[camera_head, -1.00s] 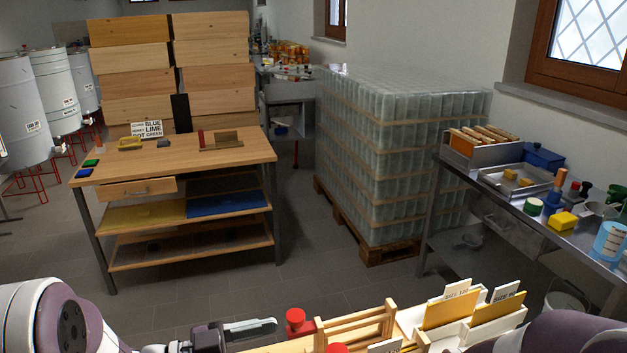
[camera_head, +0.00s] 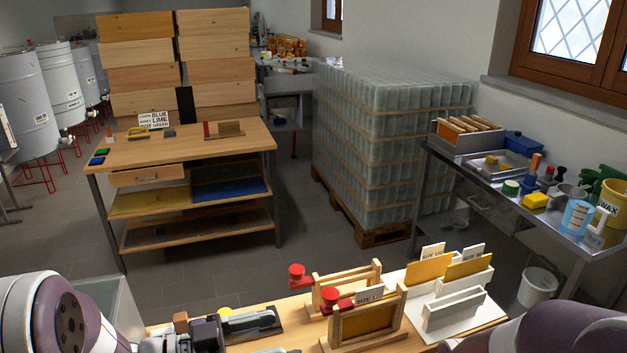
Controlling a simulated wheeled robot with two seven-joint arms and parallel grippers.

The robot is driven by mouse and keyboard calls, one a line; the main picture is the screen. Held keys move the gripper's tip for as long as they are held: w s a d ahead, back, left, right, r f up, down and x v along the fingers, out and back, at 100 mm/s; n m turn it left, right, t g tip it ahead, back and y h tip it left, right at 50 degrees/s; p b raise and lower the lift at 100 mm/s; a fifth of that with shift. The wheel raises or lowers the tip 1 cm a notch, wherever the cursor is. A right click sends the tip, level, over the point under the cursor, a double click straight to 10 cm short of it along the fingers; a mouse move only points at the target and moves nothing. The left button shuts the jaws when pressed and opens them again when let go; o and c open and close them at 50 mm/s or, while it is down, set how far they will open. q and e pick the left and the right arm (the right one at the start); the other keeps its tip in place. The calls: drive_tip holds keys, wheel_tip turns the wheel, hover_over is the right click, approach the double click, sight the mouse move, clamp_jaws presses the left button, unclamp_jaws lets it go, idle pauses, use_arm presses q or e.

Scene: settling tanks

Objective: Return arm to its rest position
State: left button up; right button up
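My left arm comes in at the bottom left, with a purple and white joint. My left gripper (camera_head: 262,321) points right, low over the left part of the near wooden bench top (camera_head: 290,311). A dark flat thing lies by its fingertips; I cannot tell whether they touch it, or whether the fingers are open or shut.
Wooden frames with red clamps (camera_head: 364,312) and a white card holder (camera_head: 455,312) stand on the near bench, right of my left gripper. Beyond are a wooden workbench (camera_head: 225,138), a pallet of jars (camera_head: 385,140) and a steel table (camera_head: 500,192). Grey floor lies between.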

use_arm(q)
drive_tip(key=w+a+f+n+t+y, duration=0.4)
drive_tip(key=w+a+f+y, duration=0.1)
drive_tip(key=w+f+y, duration=0.2)
drive_tip(key=a+f+n+y, duration=0.4)
drive_tip(key=a+f+y, duration=0.1)
drive_tip(key=a+y, duration=0.35)
drive_tip(key=s+a+f+n+g+y+b, duration=0.1)
drive_tip(key=s+a+f+n+g+y, duration=0.3)
drive_tip(key=s, duration=0.4)
drive_tip(key=s+d+n+g+h+b, duration=0.1)
drive_tip(key=s+d+n+g+h, duration=0.1)
drive_tip(key=s+d+g, duration=0.2)
drive_tip(key=shift+s+d+b, duration=0.3)
drive_tip(key=shift+s+d, duration=0.85)
drive_tip(key=shift+d, duration=0.4)
use_arm(e)
drive_tip(key=shift+f, duration=1.25)
